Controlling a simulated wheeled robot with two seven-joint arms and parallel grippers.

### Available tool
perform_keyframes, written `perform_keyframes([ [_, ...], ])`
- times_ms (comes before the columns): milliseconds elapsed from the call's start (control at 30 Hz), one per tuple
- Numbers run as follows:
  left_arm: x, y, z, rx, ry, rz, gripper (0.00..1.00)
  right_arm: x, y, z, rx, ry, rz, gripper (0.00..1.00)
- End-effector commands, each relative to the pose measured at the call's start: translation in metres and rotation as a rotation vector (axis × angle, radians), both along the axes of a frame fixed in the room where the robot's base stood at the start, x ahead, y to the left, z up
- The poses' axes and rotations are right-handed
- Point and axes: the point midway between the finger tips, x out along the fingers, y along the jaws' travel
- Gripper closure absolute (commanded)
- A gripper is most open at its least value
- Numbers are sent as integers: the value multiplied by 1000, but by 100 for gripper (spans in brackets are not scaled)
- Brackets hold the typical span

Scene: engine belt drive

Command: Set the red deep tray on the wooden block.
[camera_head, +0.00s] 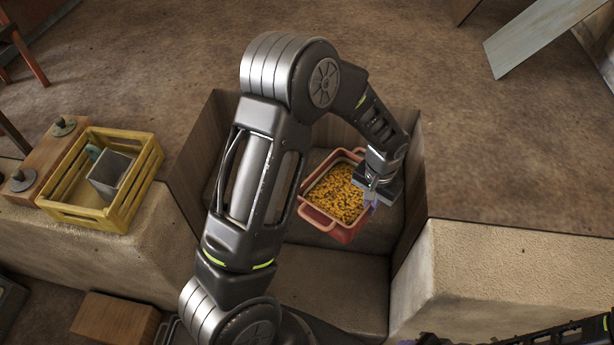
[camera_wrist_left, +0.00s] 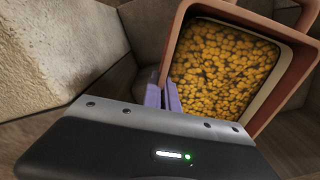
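The red deep tray (camera_head: 325,229) is in the middle of the head view, full of small yellow pieces, with a handle at each end. It is over the recess between the pale blocks; whether it touches the surface beneath is unclear. My left gripper (camera_head: 372,202) is at its right side wall. In the left wrist view, the purple fingers (camera_wrist_left: 163,95) are close together on either side of the wall of the tray (camera_wrist_left: 178,45). A plain wooden block (camera_head: 115,320) lies at the lower left. My right gripper (camera_head: 408,342) barely shows at the bottom edge.
A yellow crate (camera_head: 140,183) holding a grey box (camera_head: 106,178) stands at the left. Beside it is a wooden board (camera_head: 42,163) with round metal knobs. Brown panels (camera_head: 190,165) wall the recess. A grey-green board (camera_head: 535,38) leans at upper right.

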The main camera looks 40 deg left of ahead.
Motion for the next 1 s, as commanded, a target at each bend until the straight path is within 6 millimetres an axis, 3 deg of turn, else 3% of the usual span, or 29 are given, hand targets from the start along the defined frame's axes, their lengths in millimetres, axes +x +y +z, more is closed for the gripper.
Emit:
perform_keyframes([
  [267,17,36,-20,-4,-13,-189,100,0,0,-32,0,-1,1,64],
  [600,39,146,-51,15,-35,-716,100,0,-1,-100,-1,-2,2,64],
  [800,37,198,-56,35,-33,-960,100,0,-1,-124,-1,-2,3,64],
  [1000,35,216,-54,42,-29,-1055,100,0,-1,-128,-1,-2,3,64],
])
